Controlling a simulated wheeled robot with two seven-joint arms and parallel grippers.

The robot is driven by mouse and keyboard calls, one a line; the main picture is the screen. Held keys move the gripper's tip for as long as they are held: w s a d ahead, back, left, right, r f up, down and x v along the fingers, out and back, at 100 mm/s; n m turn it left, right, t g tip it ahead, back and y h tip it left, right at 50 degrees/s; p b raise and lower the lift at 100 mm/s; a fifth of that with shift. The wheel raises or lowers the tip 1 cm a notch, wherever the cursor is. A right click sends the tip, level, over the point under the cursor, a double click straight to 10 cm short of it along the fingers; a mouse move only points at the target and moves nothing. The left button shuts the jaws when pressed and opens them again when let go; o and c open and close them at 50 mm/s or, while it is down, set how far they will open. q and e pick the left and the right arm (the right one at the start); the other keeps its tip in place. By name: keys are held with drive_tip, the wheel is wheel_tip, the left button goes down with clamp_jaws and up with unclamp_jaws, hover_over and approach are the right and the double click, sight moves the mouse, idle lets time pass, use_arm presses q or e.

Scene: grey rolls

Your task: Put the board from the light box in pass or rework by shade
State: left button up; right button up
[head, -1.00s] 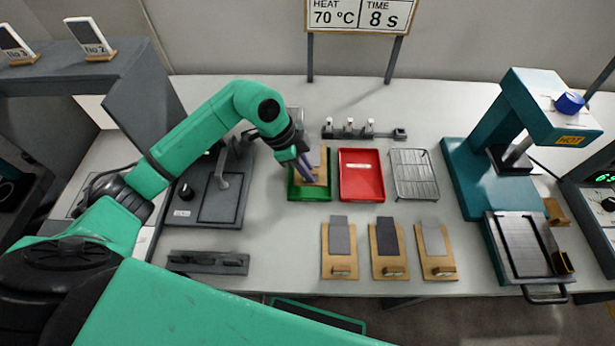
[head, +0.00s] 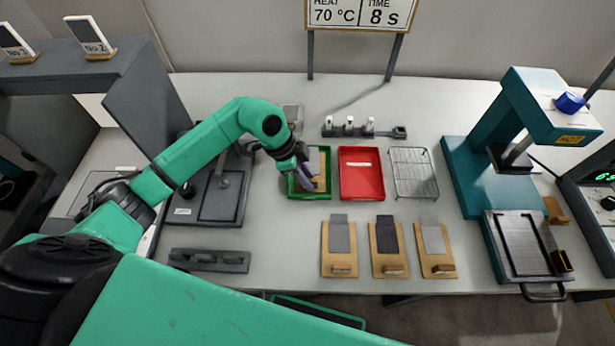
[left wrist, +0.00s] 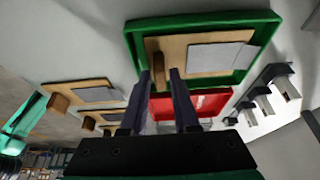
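A wooden board with a grey patch (head: 322,160) lies in the green tray (head: 328,195). In the left wrist view the board (left wrist: 198,42) lies within the green tray's rim (left wrist: 205,22), and its small wooden block (left wrist: 158,72) is between my fingertips. My left gripper (head: 306,178) is over the tray's lower part. In the left wrist view its two fingers (left wrist: 160,76) stand apart, with gaps beside the block. The red tray (head: 361,190) is just right of the green one and holds no board. A grey box-like housing (head: 145,105) stands at the left. My right gripper is not in view.
Three boards with grey patches of different shades (head: 340,262) lie in a row at the table's front. A wire rack (head: 414,175) is right of the red tray. A teal press (head: 470,180) stands at the right. A grey rail with white pieces (head: 362,132) lies behind the trays.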

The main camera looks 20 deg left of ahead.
use_arm(q)
drive_tip(key=b+v, duration=0.1)
drive_tip(key=v, duration=1)
drive_tip(key=shift+a+r, duration=0.2)
drive_tip(key=shift+r, duration=0.1)
drive_tip(key=shift+s, duration=0.15)
